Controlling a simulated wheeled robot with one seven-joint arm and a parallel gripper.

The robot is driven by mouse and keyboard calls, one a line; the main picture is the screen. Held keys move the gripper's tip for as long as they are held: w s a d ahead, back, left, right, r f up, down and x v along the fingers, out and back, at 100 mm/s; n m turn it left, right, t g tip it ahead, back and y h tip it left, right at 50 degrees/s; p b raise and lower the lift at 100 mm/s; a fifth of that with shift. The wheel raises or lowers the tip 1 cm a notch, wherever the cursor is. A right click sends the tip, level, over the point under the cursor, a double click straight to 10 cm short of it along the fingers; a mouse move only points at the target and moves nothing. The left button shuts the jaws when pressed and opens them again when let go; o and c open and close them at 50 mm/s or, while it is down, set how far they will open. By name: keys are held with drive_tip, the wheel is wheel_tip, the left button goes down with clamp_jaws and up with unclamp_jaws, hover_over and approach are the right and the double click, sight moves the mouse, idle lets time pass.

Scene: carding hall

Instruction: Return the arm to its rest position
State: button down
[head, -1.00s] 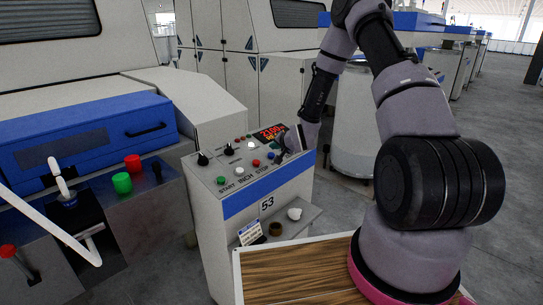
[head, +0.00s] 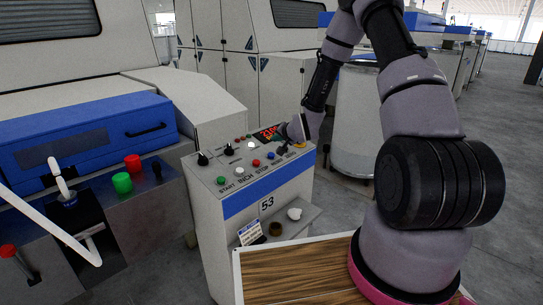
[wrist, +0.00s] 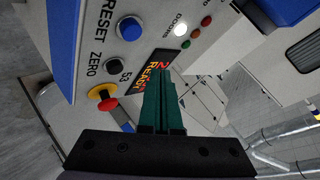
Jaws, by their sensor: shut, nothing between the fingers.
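My arm (head: 420,105) rises from the right of the head view, bends over at the top and reaches down to the control box numbered 53 (head: 240,210). My gripper (head: 287,132) is above the back right of the box's top panel and hides part of its lit red display (head: 268,133). In the wrist view my gripper's green fingers (wrist: 161,82) are together with nothing between them. They overlap the display (wrist: 160,63) in that picture; the gap to the panel cannot be judged.
The panel carries several buttons, a black knob (head: 202,159) and a red-and-yellow emergency stop (wrist: 102,97). A shelf on the box holds a brown ring (head: 275,229) and a white object (head: 294,213). A wooden-topped surface (head: 300,270) lies in front. Open floor (head: 500,150) is at right.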

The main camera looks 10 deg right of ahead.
drive_tip(key=shift+r, duration=0.1)
drive_tip(key=s+d+r+n+g+h, duration=0.15)
drive_tip(key=s+r, duration=0.25)
drive_tip(key=r, duration=0.4)
drive_tip(key=s+d+r, duration=0.2)
drive_tip(key=s+r, duration=0.3)
drive_tip(key=r, duration=0.4)
drive_tip(key=s+d+r+n+g+h, duration=0.15)
drive_tip(key=s+r, duration=0.25)
drive_tip(key=r, duration=0.4)
drive_tip(key=s+r+y, duration=0.1)
drive_tip(key=s+r, duration=0.3)
drive_tip(key=s, duration=0.9)
drive_tip(key=s+r+g, duration=0.1)
drive_tip(key=s+r, duration=0.4)
drive_tip(key=s, duration=0.7)
drive_tip(key=shift+s+d+y, duration=0.25)
drive_tip(key=shift+s+y, duration=0.1)
drive_tip(key=shift+y, duration=0.05)
